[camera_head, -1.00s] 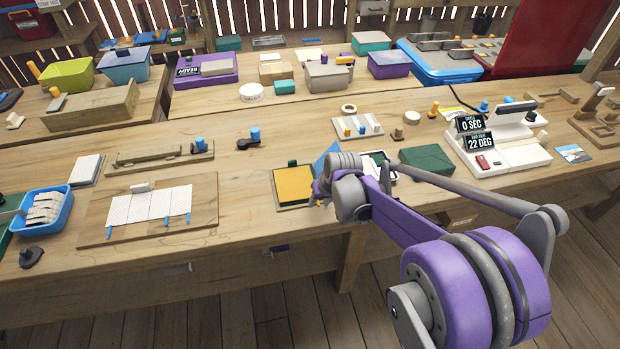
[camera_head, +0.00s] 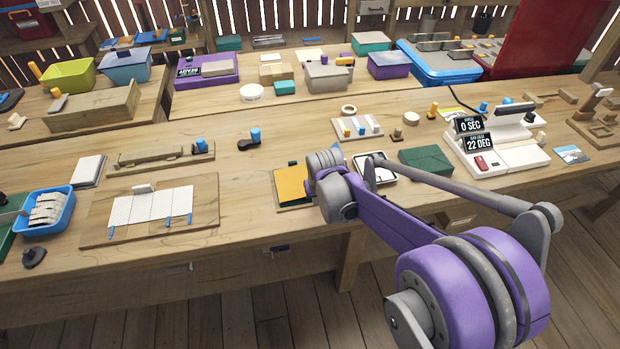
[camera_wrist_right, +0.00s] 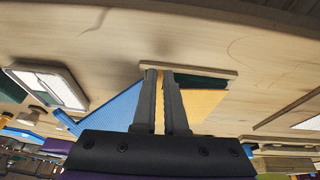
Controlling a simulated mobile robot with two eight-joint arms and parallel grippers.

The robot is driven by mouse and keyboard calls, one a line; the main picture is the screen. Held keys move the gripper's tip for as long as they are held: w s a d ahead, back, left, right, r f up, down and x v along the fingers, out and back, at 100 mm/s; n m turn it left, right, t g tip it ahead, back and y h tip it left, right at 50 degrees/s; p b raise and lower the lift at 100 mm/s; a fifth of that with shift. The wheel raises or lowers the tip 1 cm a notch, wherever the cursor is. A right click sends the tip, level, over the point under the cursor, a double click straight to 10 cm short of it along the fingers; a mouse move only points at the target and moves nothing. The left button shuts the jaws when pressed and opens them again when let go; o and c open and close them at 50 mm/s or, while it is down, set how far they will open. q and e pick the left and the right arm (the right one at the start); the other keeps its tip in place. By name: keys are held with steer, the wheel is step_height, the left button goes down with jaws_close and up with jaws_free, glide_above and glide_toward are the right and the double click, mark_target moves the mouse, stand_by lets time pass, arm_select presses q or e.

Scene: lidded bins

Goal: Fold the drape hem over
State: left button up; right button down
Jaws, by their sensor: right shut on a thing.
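The drape shows as a yellow panel (camera_head: 291,186) on a small wooden board at the table's front edge, partly hidden behind my right wrist. In the right wrist view a yellow part (camera_wrist_right: 205,101) lies right of the fingers and a blue sheet (camera_wrist_right: 110,113) left of them. My right gripper (camera_wrist_right: 161,76) is shut with a thin yellow edge between its fingers, over the board (camera_wrist_right: 205,72). A dark green strip (camera_wrist_right: 203,83) lies along the board. In the head view my right fingertips are hidden behind the wrist. My left gripper is not in view.
A white-screened tablet (camera_head: 376,169) and a green box (camera_head: 426,160) lie right of my wrist. A board with white panels (camera_head: 150,207) is at the left. A white device with displays (camera_head: 497,151) stands at the right. Bare table lies left of the drape.

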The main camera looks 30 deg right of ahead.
steer(key=shift+a+r+h+p, duration=0.3)
steer(key=shift+r+h, duration=0.1)
steer(key=shift+r, duration=0.15)
steer(key=shift+r+h, duration=0.25)
steer(key=shift+h, duration=0.15)
steer(key=shift+w+a+r+n+g+h, duration=0.15)
steer(key=shift+a+r+h, duration=0.1)
steer(key=shift+r+h, duration=0.2)
steer(key=shift+w+a+r+n+g+h, duration=0.15)
steer(key=shift+a+r+h, duration=0.1)
steer(key=shift+r+h, duration=0.15)
steer(key=shift+s, duration=0.15)
steer(key=shift+a+r+h, duration=0.55)
steer(key=shift+r+h, duration=0.05)
steer(key=shift+h, duration=0.25)
